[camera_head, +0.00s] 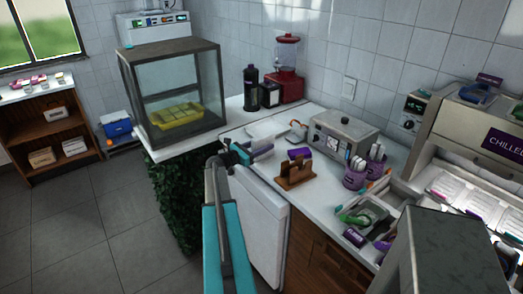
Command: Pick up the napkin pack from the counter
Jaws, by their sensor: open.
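My gripper (262,148) is open, at the end of my teal and grey arm, over the front edge of the white counter (225,143). A small purple pack (299,153) lies on the counter just behind a brown wooden holder (295,174), to the right of my gripper and apart from it. It may be the napkin pack, but it is too small to be sure. The holder hides part of the counter behind it. A flat white item (268,129) lies behind my gripper.
A glass case (172,85) with a yellow tray stands left. A metal appliance (342,135) and purple cups (355,176) stand right of the pack. A chilled topping unit (480,125) fills the far right.

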